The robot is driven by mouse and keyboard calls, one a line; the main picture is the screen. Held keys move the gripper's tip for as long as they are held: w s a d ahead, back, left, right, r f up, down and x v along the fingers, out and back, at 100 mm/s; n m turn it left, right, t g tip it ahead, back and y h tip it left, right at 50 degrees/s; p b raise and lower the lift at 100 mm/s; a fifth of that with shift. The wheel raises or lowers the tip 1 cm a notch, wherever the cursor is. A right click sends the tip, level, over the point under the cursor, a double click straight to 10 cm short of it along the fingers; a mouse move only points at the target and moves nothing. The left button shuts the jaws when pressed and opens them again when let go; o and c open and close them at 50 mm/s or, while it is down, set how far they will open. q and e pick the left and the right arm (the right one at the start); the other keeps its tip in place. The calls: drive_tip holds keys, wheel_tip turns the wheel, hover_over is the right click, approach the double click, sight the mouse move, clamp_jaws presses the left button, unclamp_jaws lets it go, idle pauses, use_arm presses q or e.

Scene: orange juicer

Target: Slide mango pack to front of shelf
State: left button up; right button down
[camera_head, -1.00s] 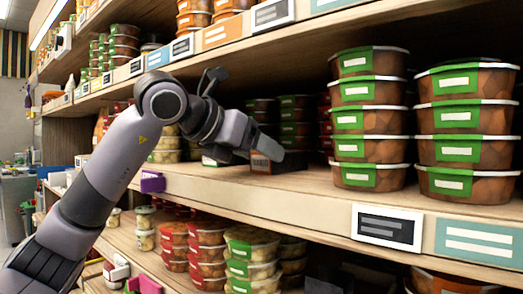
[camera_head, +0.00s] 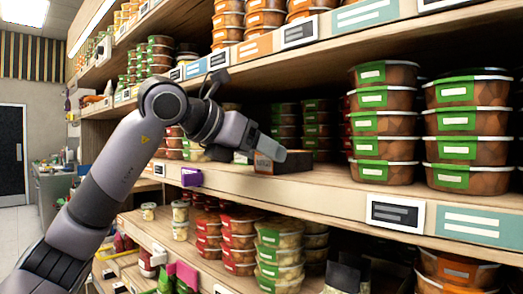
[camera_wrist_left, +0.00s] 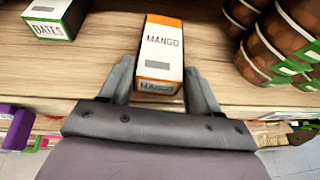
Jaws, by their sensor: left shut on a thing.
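The mango pack (camera_wrist_left: 162,48) is a white, orange and dark box labelled MANGO. It lies on the wooden middle shelf (camera_head: 340,195), near its front edge. In the wrist view, my left gripper (camera_wrist_left: 157,82) has one finger on each side of the pack's near end and is shut on it. In the head view, the left gripper (camera_head: 272,153) reaches over the shelf edge from the left. It partly covers the pack, which shows as a dark box (camera_head: 296,161) with an orange edge. My right gripper is not in view.
Stacked tubs with green labels (camera_head: 384,125) stand right of the pack; more tubs (camera_head: 318,122) stand behind it. A dates box (camera_wrist_left: 52,18) lies to its left in the wrist view. A purple clip (camera_head: 191,177) sticks out from the shelf edge. Tubs fill the shelf below.

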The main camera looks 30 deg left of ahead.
use_arm(q)
drive_tip(key=o, duration=1.2)
drive_tip(key=shift+c, duration=0.2)
drive_tip(key=b+v, duration=0.1)
drive_tip(key=v, duration=0.6)
